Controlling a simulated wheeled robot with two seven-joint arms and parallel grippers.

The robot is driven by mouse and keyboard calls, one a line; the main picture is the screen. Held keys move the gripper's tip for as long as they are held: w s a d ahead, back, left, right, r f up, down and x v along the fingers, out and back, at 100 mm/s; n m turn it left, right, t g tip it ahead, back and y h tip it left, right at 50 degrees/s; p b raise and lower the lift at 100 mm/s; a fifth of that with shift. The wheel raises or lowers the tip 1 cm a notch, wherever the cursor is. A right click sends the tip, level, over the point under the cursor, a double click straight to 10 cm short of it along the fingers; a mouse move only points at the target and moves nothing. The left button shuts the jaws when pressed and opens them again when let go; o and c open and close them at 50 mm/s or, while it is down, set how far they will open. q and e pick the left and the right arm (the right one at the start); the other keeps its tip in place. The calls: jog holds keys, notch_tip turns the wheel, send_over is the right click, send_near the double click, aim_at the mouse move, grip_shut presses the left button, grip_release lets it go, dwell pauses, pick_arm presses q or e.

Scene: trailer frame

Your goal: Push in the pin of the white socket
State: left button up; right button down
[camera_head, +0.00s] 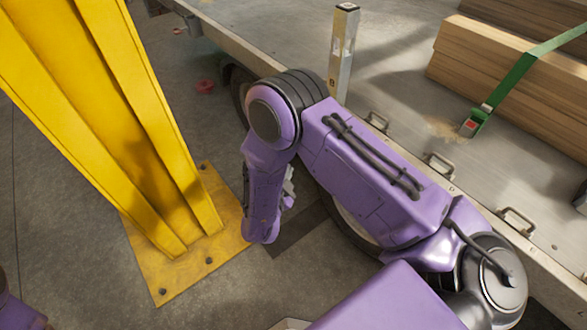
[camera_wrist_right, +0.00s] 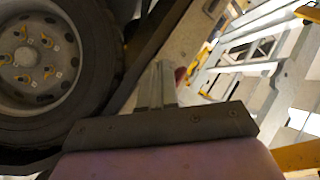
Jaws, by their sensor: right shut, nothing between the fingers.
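My right gripper (camera_wrist_right: 158,85) shows in the right wrist view as two grey fingers close together, shut and empty. It points up past the trailer's wheel (camera_wrist_right: 38,60), with a dark frame edge behind it. In the head view the right arm reaches over the trailer's side and bends down outside it. Only a small grey part of the right gripper (camera_head: 288,190) shows there, beside the purple forearm. I cannot make out the white socket or its pin in either view, and no contact with them shows. My left gripper is out of view.
A yellow column (camera_head: 130,130) on a bolted base plate stands left of the right arm. The trailer bed (camera_head: 400,80) carries an upright metal post (camera_head: 343,50) and strapped timber (camera_head: 510,75). A red round item (camera_head: 205,87) lies on the floor near the wheel.

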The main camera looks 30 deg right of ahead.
jog(key=a+r+m+g+h+b, duration=0.45)
jog(key=a+m+g, duration=0.45)
jog(key=m, duration=0.7)
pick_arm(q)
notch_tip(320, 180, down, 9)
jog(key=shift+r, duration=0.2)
pick_arm(e)
jog(key=w+d, duration=0.2)
jog(key=d, duration=1.1)
jog(key=shift+f+t, duration=0.25)
jog(key=shift+t, duration=0.15)
